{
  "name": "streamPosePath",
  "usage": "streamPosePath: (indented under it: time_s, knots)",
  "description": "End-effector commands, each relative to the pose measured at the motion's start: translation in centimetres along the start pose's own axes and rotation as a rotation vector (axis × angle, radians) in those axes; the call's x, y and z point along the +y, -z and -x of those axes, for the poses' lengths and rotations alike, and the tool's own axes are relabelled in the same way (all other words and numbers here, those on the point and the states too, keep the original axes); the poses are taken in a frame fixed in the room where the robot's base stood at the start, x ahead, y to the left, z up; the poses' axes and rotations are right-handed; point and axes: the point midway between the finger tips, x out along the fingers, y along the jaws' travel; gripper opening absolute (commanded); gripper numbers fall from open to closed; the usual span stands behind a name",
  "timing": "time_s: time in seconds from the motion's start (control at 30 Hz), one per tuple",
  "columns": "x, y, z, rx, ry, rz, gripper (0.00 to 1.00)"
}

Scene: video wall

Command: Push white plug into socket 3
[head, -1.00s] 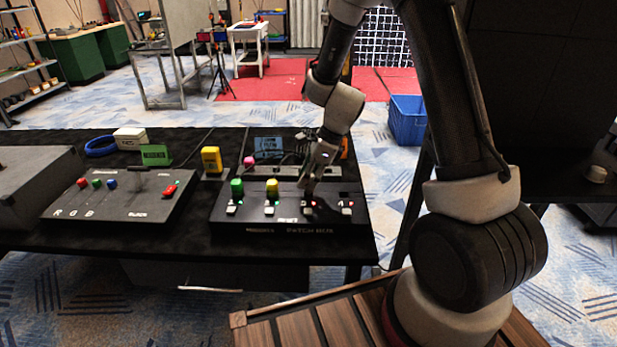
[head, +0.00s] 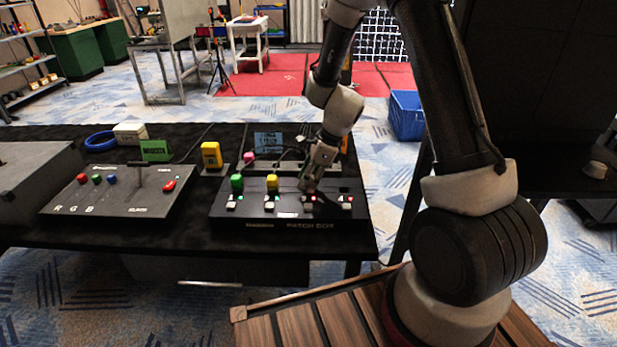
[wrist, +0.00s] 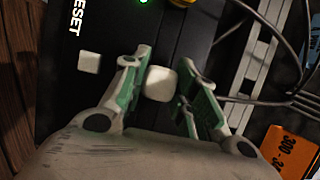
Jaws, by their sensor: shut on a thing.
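The black patch box (head: 290,226) sits on the dark table, with a row of sockets. A green plug (head: 237,183) stands at the first position from the left and a yellow plug (head: 272,183) at the second. My gripper (head: 308,187) is over the third position, pointing down. In the wrist view, my gripper (wrist: 163,80) is shut on the white plug (wrist: 160,84), which shows between the green-padded fingers. In the head view the fingers hide the plug. How deep it sits in the socket cannot be told.
White buttons (head: 347,206) line the box's front; lights are green at the two left positions, red at the right. Cables and an orange label (wrist: 290,150) lie behind the box. A grey control box (head: 115,205), yellow block (head: 211,157) and blue ring (head: 100,141) are left.

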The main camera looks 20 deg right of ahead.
Motion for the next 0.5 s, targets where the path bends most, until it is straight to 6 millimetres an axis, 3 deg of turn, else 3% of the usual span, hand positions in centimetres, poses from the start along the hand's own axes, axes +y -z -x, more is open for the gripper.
streamPosePath:
  time_s: [0.23, 0.27, 0.3, 0.4, 0.5]
  knots:
    - [0.01, 0.21, -0.47, 0.0, -0.001, -0.001, 0.07]
    - [0.0, 0.21, -0.49, 0.0, 0.0, -0.001, 0.31]
    - [0.0, 0.2, -0.46, 0.0, 0.0, 0.0, 0.38]
    - [0.0, 0.19, -0.46, 0.0, 0.0, 0.0, 0.54]
    - [0.0, 0.19, -0.46, 0.0, 0.0, 0.0, 0.54]
